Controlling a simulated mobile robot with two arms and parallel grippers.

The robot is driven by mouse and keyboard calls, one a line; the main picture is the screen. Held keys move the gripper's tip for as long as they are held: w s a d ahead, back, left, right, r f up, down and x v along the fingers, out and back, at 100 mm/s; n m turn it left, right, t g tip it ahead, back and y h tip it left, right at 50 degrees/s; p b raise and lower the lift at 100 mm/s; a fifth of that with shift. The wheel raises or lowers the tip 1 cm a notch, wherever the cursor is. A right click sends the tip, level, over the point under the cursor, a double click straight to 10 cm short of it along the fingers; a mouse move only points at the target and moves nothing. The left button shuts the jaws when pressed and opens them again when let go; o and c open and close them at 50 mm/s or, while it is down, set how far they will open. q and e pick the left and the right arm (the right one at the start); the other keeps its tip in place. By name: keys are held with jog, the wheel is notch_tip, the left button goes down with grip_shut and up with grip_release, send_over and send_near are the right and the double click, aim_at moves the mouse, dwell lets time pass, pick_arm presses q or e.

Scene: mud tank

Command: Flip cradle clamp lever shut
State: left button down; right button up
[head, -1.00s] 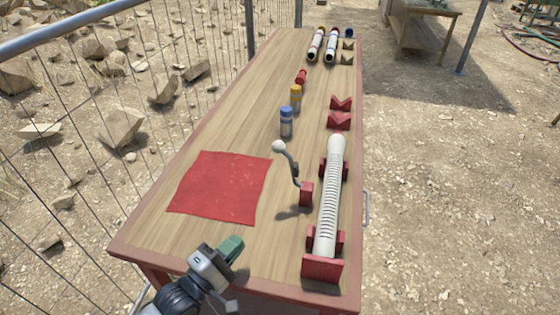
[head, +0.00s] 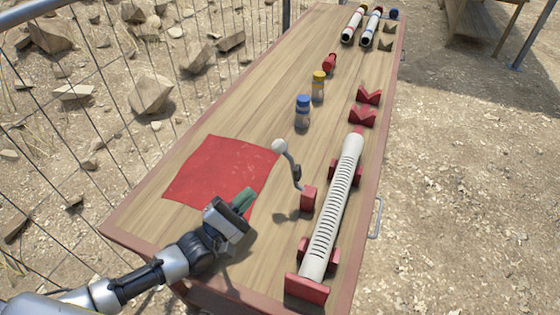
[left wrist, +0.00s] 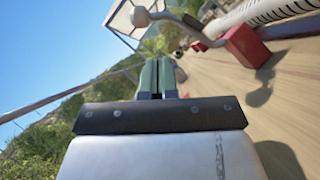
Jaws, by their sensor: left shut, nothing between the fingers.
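The clamp lever (head: 291,167) is a bent grey arm with a pale ball knob (head: 279,146), standing up from a red block (head: 308,199) on the table. It also shows at the top of the left wrist view (left wrist: 190,22), with its knob (left wrist: 139,16) up and to the left of the fingers. The long white slotted tube (head: 333,205) lies in red cradle supports to the right of the lever. My left gripper (head: 245,197) has green fingers, shut and empty, above the red cloth's lower right edge, left of the lever and apart from it. My right gripper is out of view.
A red cloth (head: 215,168) lies on the wooden table (head: 170,217). Blue-capped (head: 302,112) and yellow-capped (head: 318,85) bottles stand behind the lever. Empty red V-blocks (head: 362,116) and more tubes (head: 371,27) are farther back. A wire fence runs along the left.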

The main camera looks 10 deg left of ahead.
aim_at(293, 169)
pick_arm(q)
jog(key=p+x, duration=0.2)
jog(key=x, duration=0.8)
jog(key=shift+p, duration=0.4)
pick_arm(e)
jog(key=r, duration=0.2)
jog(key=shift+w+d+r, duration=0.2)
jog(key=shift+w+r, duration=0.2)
pick_arm(q)
jog(key=shift+d+r, duration=0.1)
jog(key=shift+r, duration=0.15)
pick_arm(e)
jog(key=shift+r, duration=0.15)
